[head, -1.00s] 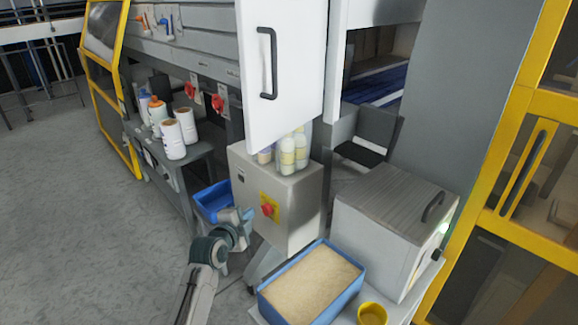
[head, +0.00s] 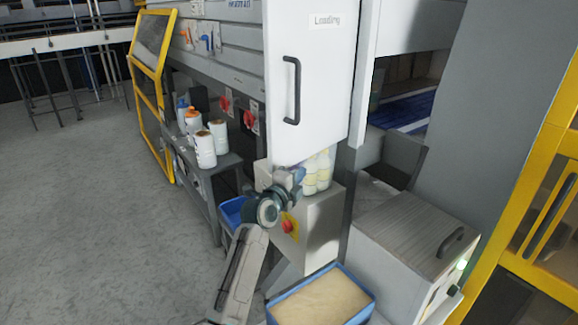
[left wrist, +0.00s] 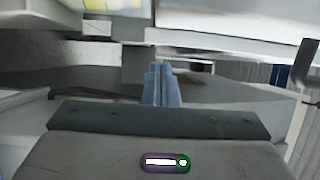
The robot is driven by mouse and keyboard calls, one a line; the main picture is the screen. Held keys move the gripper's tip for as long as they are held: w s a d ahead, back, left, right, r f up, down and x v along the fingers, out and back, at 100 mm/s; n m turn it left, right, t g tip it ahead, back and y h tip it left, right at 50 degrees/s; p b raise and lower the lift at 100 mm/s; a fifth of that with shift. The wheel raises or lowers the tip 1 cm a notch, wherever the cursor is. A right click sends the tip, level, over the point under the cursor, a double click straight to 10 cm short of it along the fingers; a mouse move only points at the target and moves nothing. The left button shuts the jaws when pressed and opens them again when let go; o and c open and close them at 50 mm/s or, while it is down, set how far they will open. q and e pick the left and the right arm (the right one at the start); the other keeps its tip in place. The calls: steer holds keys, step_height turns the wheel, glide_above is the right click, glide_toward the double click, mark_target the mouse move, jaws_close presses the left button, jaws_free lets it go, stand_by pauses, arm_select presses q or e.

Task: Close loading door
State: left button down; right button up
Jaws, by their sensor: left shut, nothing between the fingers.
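The loading door (head: 325,75) is a white panel labelled "Loading" with a dark vertical handle (head: 292,90). It stands swung open, left of the opening (head: 405,85) with the blue conveyor inside. My left gripper (head: 297,172) is just under the door's lower edge, below the handle, in front of the bottles on the control box. In the left wrist view its blue fingers (left wrist: 160,85) are together with nothing between them. I cannot tell whether it touches the door. My right gripper is not in view.
A grey control box (head: 318,225) with a red button and several bottles (head: 317,172) stands below the door. A grey lidded box (head: 415,235) and a blue bin (head: 320,300) are at lower right. A shelf with containers (head: 204,150) is left; the floor at left is clear.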

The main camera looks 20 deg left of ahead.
arm_select(q)
steer(key=a, duration=0.1)
steer(key=w+a, duration=0.1)
steer(key=a+p, duration=0.1)
steer(key=shift+w+a, duration=0.25)
